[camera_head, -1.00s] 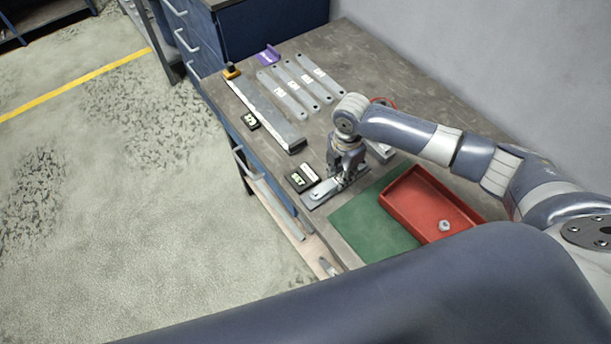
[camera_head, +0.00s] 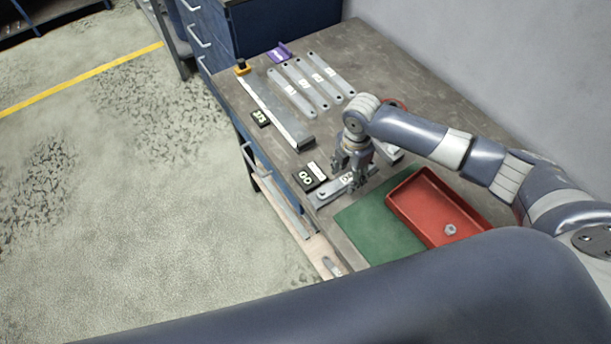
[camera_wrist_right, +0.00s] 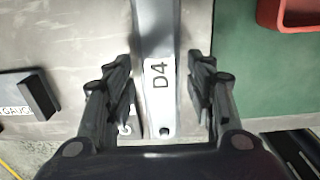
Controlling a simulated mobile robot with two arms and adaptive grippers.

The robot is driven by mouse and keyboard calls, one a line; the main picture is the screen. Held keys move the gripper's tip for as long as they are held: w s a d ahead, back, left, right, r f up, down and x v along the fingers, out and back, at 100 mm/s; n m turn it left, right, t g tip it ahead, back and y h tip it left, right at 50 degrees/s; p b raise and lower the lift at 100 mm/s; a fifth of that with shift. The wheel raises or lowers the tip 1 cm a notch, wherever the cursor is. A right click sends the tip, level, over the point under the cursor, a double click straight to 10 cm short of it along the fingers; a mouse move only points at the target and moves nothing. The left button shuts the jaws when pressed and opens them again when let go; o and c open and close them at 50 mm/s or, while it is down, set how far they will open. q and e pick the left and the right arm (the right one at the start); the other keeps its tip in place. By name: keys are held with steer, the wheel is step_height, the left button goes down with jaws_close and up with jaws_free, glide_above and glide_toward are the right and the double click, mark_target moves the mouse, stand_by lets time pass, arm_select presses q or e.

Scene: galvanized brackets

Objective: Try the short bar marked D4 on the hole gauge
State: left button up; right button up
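The short grey bar marked D4 (camera_wrist_right: 155,35) lies lengthwise between the fingers of my right gripper (camera_wrist_right: 163,92) in the right wrist view. Its white label faces up, and a hole shows at its near end. Gaps show between the bar and both fingers, so the gripper is open. In the head view my right gripper (camera_head: 355,186) hangs over the hole gauge area and partly hides the bar. How the bar sits on the gauge is hidden. My left gripper is out of view.
Several long labelled bars (camera_head: 325,72) lie at the back of the table. A red tray (camera_head: 412,204) holding a small metal part overlaps the green mat (camera_head: 372,235).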

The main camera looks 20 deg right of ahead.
steer(key=shift+r, duration=0.15)
step_height(320, 180, up, 12)
stand_by(0.5)
stand_by(0.5)
